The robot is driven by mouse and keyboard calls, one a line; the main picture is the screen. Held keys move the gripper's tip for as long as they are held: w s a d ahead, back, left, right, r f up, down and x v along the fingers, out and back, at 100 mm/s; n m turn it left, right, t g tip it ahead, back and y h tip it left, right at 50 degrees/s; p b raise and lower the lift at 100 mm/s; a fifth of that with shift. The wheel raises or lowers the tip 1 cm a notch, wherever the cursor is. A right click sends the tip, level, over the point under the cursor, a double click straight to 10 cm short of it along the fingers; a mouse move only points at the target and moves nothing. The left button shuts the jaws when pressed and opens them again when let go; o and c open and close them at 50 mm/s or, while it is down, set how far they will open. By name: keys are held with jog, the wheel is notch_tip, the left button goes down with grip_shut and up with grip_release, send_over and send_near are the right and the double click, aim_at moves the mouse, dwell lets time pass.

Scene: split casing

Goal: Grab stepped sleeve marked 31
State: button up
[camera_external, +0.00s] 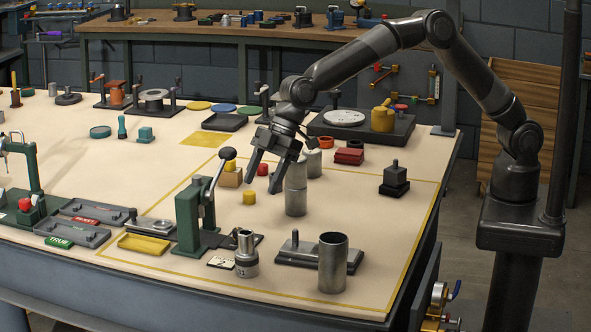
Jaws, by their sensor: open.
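A silver stepped sleeve (246,254) stands upright near the front of the table, just right of the green lever press. It has a dark mark low on its side that looks like 31, though it is small. My gripper (262,186) is open and points down, with nothing between its fingers. It is above the table, behind the marked sleeve and apart from it.
A green lever press (189,222) stands left of the marked sleeve. A wide silver tube (332,262) and a dark fixture (305,250) stand to its right.

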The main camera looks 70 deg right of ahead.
send_near(242, 248)
jog(key=f, duration=0.1)
jog(key=w, duration=0.1)
jog(key=f, duration=0.1)
jog(key=shift+w+a+f+n+g+y, duration=0.3)
jog(key=shift+w+a+f+y, duration=0.05)
jog(key=shift+w+a+y, duration=0.05)
jog(key=shift+d+x, duration=0.1)
jog(key=shift+x, duration=1.5)
jog(key=shift+d+x, duration=0.15)
jog(key=shift+x, duration=1.45)
jog(key=shift+s+f, duration=0.1)
jog(key=shift+s, duration=0.1)
jog(key=shift+d+f, duration=0.1)
jog(key=shift+f, duration=0.1)
grip_shut()
